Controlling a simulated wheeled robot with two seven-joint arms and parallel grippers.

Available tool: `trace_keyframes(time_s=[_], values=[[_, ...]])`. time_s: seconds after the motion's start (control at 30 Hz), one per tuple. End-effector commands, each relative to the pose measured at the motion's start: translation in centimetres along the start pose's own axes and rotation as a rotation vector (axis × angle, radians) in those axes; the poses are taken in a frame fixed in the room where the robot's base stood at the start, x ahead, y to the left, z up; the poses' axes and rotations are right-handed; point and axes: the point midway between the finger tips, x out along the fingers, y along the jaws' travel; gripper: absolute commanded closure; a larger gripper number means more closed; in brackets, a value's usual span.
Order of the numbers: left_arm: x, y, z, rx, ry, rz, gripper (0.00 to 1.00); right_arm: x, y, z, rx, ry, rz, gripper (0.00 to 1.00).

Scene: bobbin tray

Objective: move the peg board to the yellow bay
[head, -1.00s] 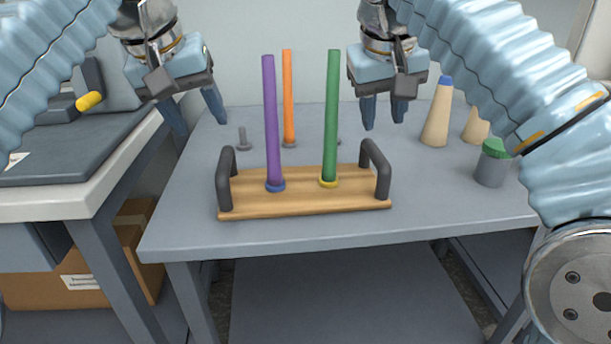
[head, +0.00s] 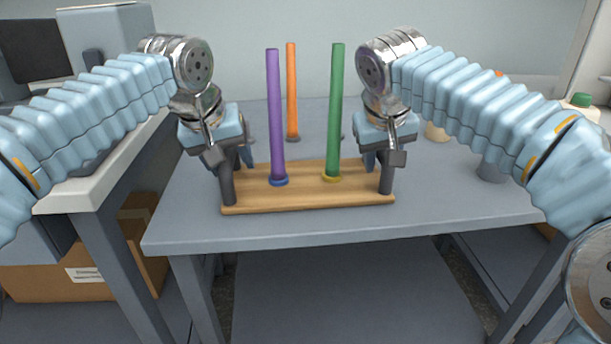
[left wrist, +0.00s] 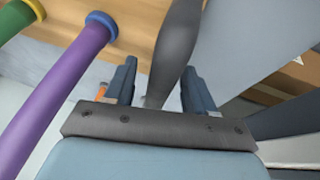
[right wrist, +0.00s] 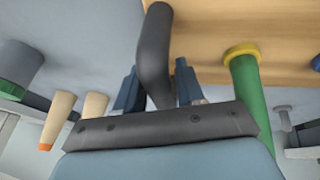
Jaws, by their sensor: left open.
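The peg board (head: 310,198) is a wooden plank on the grey table. It carries a purple peg (head: 275,115) in a blue collar and a green peg (head: 335,115) in a yellow collar. A dark upright handle stands at each end. My left gripper (head: 236,160) is at the left handle (left wrist: 176,45), which shows between its open fingers in the left wrist view. My right gripper (head: 377,160) is at the right handle (right wrist: 154,50), which lies between its fingers, apparently open, in the right wrist view. I cannot make out a yellow bay.
An orange peg (head: 291,90) stands on the table behind the board. Tan cones (right wrist: 60,118) and a grey cylinder (head: 493,168) are to the right. A pale bench (head: 95,185) stands left across a gap, with a cardboard box (head: 40,282) below. The table's front strip is clear.

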Motion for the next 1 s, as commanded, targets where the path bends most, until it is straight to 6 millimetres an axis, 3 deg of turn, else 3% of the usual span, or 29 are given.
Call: trace_keyframes(time_s=[0.43, 0.7, 0.8, 1.0], values=[[0.94, 0.01, 0.02, 0.0, 0.0, 0.0, 0.45, 0.93, 0.0, 0.02, 0.0, 0.0, 0.0, 0.62], [0.91, 0.02, 0.01, 0.0, 0.0, 0.0, 0.87, 0.91, 0.0, 0.02, 0.0, 0.0, 0.0, 1.0], [0.9, 0.02, 0.01, 0.0, 0.0, 0.0, 1.0, 0.9, 0.0, 0.02, 0.0, 0.0, 0.0, 1.0], [0.89, 0.02, 0.01, 0.0, 0.0, 0.0, 1.0, 0.89, 0.0, 0.02, 0.0, 0.0, 0.0, 1.0]])
